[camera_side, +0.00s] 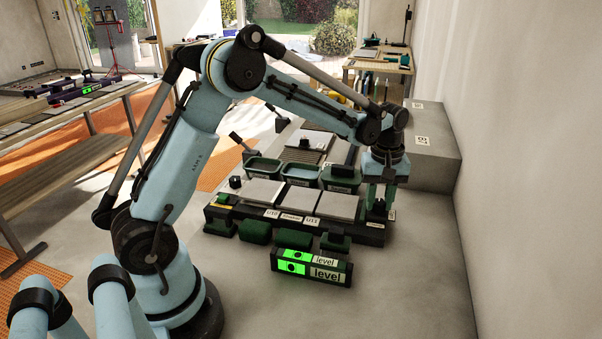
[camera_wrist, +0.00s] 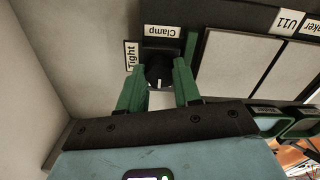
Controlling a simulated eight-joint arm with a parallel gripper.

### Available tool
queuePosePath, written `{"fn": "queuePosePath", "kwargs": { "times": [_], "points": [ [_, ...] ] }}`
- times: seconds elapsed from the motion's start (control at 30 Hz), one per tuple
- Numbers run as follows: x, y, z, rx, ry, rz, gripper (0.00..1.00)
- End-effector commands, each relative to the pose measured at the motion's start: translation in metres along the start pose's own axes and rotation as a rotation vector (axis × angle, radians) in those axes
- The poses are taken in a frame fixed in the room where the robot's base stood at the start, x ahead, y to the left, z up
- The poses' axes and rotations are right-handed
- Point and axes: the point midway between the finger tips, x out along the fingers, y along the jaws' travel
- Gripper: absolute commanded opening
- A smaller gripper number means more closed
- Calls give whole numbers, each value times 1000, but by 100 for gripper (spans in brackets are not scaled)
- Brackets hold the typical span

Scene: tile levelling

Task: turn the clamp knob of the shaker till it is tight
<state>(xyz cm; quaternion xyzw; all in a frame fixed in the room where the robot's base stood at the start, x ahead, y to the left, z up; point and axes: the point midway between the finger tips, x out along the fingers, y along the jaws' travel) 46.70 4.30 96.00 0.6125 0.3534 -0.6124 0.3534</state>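The shaker (camera_side: 225,212) is a long dark rig with pale tiles on top. Its black clamp knob (camera_wrist: 158,72) is at the right end, below a "Clamp" label (camera_wrist: 161,31) in the wrist view. The knob's white mark points down in that picture, while the "Tight" label (camera_wrist: 131,55) is at upper left of the knob. My gripper (camera_wrist: 159,66) has its two green fingers on either side of the knob. Whether they touch it is unclear. In the side view my gripper (camera_side: 378,204) is low at the shaker's right end, partly hiding the knob.
A green-lit "level" display (camera_side: 310,267) stands on the floor in front of the shaker. Green bins (camera_side: 262,168) and more tiles are behind it. A grey block (camera_side: 432,150) and the wall are close on the right. Floor at front right is clear.

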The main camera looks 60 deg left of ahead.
Motion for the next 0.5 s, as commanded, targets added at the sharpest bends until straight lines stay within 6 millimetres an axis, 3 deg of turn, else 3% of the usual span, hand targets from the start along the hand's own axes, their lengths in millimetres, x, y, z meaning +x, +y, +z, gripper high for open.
{"fn": "queuePosePath", "kwargs": {
  "times": [0.1, 0.5],
  "points": [
    [0, 0, 0, 0, 0, 0, 2],
    [0, 0, 0, 100, 0, 0, 2]
  ]
}}
